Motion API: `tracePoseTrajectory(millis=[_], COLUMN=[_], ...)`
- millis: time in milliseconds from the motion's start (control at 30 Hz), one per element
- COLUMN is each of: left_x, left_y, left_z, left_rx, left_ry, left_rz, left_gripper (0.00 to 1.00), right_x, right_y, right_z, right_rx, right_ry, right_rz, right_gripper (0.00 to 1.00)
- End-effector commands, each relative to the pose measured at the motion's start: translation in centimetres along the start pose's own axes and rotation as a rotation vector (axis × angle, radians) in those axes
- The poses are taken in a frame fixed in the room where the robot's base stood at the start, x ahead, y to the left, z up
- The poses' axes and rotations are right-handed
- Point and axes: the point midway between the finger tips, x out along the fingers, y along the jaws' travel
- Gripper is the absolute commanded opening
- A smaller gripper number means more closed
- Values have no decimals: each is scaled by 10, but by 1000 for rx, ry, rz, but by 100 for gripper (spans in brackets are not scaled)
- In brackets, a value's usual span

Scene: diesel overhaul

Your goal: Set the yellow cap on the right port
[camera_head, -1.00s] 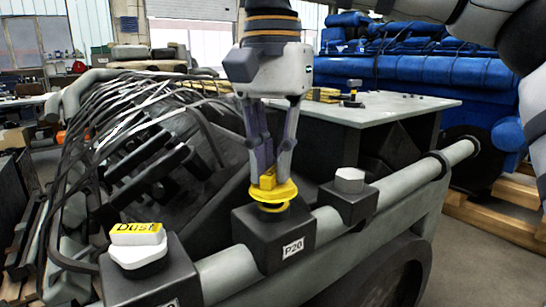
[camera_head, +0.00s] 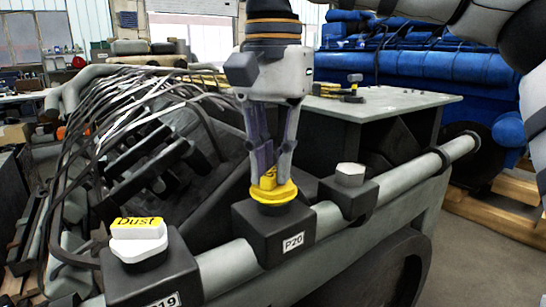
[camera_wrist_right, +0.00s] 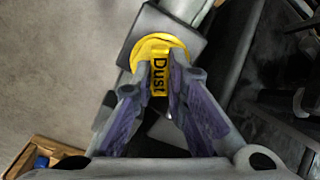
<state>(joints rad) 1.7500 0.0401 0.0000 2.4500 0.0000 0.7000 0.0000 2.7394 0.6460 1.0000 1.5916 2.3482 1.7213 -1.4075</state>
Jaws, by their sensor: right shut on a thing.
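The yellow cap (camera_head: 274,193) is a round disc with a raised grip tab, in the middle of the head view. It sits low against the top of the dark block labelled P20 (camera_head: 270,234); the port under it is hidden. My right gripper (camera_head: 270,178) points down and is shut on the cap's tab. In the right wrist view the gripper (camera_wrist_right: 160,85) pinches the tab marked "Dust", and the yellow disc (camera_wrist_right: 158,45) lies over the dark block (camera_wrist_right: 165,22). My left gripper is not in view.
On the left block (camera_head: 150,268) sits a white cap with a yellow "Dust" top (camera_head: 138,232). Another block to the right (camera_head: 348,200) carries a white hex plug (camera_head: 350,174). A grey pipe (camera_head: 410,177) links the blocks.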

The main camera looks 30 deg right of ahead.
Motion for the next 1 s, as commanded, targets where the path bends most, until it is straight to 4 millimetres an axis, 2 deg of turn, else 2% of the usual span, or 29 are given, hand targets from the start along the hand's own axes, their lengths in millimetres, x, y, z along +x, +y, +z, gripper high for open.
tracePoseTrajectory(millis=[333,367,433,733,867,1000], left_x=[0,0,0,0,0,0], left_y=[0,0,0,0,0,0], left_z=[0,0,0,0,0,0], left_rx=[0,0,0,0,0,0], left_ry=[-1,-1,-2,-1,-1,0], left_rz=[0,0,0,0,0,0], left_gripper=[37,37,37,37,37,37], right_x=[1,2,2,0,-18,-60], right_y=[0,0,0,0,-1,-2], right_z=[0,0,0,0,-1,0], right_rx=[-1,-1,-1,0,2,2], right_ry=[-1,-1,-1,0,1,0], right_rz=[4,4,4,2,0,-2], right_gripper=[0,20,36,37,37,37])
